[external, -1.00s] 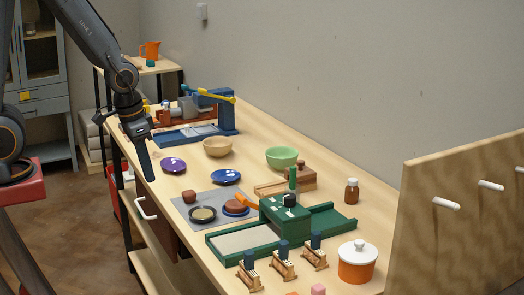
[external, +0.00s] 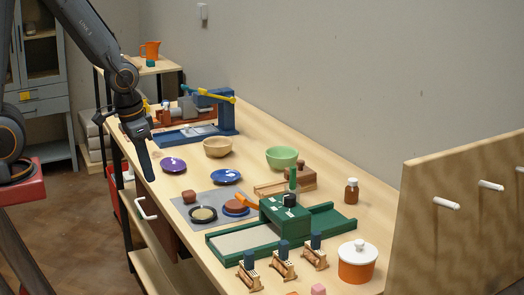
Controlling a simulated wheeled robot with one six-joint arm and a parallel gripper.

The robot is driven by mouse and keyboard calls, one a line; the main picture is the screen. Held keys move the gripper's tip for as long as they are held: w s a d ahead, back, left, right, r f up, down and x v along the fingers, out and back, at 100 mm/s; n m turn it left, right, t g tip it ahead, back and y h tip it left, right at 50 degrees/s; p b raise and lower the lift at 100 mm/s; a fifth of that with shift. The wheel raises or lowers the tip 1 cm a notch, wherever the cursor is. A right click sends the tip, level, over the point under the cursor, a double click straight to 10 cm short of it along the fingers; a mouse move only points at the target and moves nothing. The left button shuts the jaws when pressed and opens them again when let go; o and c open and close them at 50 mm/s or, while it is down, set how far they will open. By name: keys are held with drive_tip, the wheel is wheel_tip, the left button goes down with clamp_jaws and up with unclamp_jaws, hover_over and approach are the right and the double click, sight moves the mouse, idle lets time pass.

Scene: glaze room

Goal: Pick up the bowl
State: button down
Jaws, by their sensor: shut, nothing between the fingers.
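Two bowls stand upright on the wooden worktable. A tan bowl (external: 218,147) sits toward the back, in front of the blue press. A green bowl (external: 281,157) sits to its right, near the wall side. The frames do not show which of the two the task means. My gripper (external: 147,170) hangs pointing down at the table's left edge, left of the purple dish and apart from both bowls. It is shut and holds nothing.
A purple dish (external: 173,165) and a blue dish (external: 226,177) lie near the bowls. The blue press (external: 217,112) stands behind. A green slab tool (external: 285,220), brown bottle (external: 351,191) and orange pot (external: 357,262) stand to the right. An open drawer (external: 157,222) juts out below.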

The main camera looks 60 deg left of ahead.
unclamp_jaws()
idle(0.5)
drive_tip(key=n+t+y+b, duration=0.1)
drive_tip(key=n+y+b, duration=0.1)
drive_tip(key=n+b, duration=0.5)
approach(218, 145)
drive_tip(key=s+d, duration=0.1)
drive_tip(key=d+f, duration=0.1)
drive_tip(key=shift+s+d, duration=0.4)
drive_tip(key=shift+p+x, duration=0.6)
drive_tip(key=shift+x, duration=0.3)
drive_tip(key=shift+t+y, duration=0.3)
drive_tip(key=shift+w+d+p+x, duration=0.15)
drive_tip(key=shift+p+x, duration=0.5)
drive_tip(key=shift+x, duration=0.8)
drive_tip(key=shift+w+d+p+x, duration=0.15)
drive_tip(key=shift+p+x, duration=0.5)
drive_tip(key=shift+x, duration=0.75)
